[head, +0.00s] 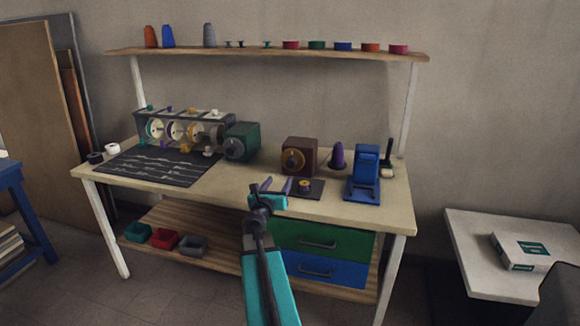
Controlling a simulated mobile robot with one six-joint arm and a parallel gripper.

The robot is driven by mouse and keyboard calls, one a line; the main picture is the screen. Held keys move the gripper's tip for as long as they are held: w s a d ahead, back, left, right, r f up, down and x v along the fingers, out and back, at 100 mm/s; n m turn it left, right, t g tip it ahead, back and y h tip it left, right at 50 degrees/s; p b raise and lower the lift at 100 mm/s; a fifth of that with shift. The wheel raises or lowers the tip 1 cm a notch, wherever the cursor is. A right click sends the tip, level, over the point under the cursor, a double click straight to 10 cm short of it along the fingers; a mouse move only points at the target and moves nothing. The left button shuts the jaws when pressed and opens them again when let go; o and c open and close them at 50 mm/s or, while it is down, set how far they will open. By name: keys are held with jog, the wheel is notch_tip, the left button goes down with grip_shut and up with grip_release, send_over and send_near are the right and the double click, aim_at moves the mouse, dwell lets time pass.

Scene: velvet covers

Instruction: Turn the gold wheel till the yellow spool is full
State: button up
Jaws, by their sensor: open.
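A gold wheel (292,162) sits on the front of a dark red-brown box (309,149) on the workbench. A small yellow spool (305,186) with a dark centre lies on a dark mat (311,194) in front of that box; it is too small to tell how much thread it holds. My gripper (276,185) is open, with two purple-grey fingers apart and nothing seen between them. It appears in front of and left of the gold wheel and left of the spool; its exact distance from the bench is unclear.
A blue device (363,174) and purple cone (338,155) stand right of the box. A green machine (242,143), a spool rack (180,119) and a dark mat (165,166) are on the left. Thread cones and spools line the shelf (260,54). Drawers (318,241) hang below.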

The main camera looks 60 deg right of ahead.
aim_at(289, 164)
jog(key=shift+d, duration=0.1)
jog(key=shift+p+x, duration=0.7)
jog(key=shift+x, duration=6.1)
jog(key=shift+f, duration=0.1)
jog(key=c, duration=1.1)
jog(key=shift+o, duration=0.2)
jog(key=shift+w+d, duration=0.15)
jog(key=shift+d, duration=0.1)
jog(key=shift+a+f, duration=0.1)
jog(key=shift+a+f+b, duration=0.1)
jog(key=shift+a+b, duration=0.15)
jog(key=shift+b, duration=0.25)
